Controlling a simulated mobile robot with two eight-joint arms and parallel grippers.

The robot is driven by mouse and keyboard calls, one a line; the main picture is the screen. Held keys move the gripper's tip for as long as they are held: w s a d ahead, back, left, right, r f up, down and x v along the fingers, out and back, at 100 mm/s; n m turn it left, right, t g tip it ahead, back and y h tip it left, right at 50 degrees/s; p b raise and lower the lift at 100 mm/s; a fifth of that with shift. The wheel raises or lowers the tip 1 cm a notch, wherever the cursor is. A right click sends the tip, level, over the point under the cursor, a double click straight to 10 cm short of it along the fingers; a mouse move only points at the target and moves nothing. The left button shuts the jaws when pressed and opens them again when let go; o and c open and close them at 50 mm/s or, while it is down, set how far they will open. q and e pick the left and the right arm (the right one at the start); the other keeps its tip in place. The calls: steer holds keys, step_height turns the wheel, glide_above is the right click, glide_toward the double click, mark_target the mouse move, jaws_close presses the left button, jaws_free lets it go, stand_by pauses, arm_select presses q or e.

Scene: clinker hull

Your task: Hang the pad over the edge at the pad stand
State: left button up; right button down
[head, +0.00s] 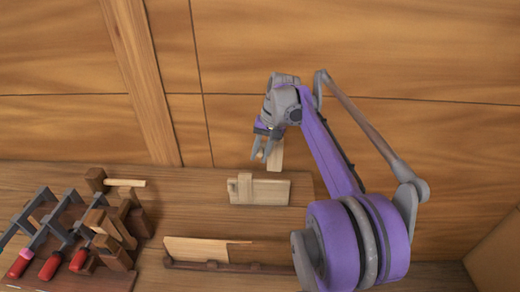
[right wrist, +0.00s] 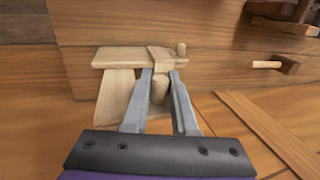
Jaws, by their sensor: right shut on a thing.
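My right gripper (head: 262,155) is shut on a pale wooden pad (head: 275,156), with a round peg-like part between its fingers. The rest of the pad is hidden behind the fingers. A pale low board, apparently the pad stand (head: 270,193), lies on the bench just below the gripper in the head view. A small block with a round peg (head: 243,187) sits at its left end. Whether pad and stand touch, I cannot tell. My left gripper is not in view.
Clamps with red handles (head: 50,266) and wooden mallets (head: 122,183) crowd the bench's left. A long pale board (head: 200,250) lies in a dark holder at the front. Wide hull planks (head: 350,50) rise behind, with a raised rib (head: 143,80). A brown panel (head: 497,255) stands lower right.

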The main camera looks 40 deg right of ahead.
steer(key=shift+f, duration=0.5)
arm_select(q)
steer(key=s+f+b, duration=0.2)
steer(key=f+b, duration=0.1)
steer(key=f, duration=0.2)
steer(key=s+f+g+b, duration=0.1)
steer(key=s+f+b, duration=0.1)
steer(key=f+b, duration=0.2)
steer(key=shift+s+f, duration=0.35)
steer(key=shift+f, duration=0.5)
arm_select(e)
step_height(320, 180, down, 16)
arm_select(q)
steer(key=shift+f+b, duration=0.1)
steer(key=shift+b, duration=0.2)
arm_select(e)
steer(key=shift+f, duration=0.1)
steer(key=c, duration=0.6)
jaws_free()
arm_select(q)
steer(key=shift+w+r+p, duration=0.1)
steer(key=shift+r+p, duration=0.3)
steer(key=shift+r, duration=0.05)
arm_select(e)
steer(key=v, duration=1)
steer(key=shift+d+r, duration=0.1)
steer(key=shift+r, duration=0.3)
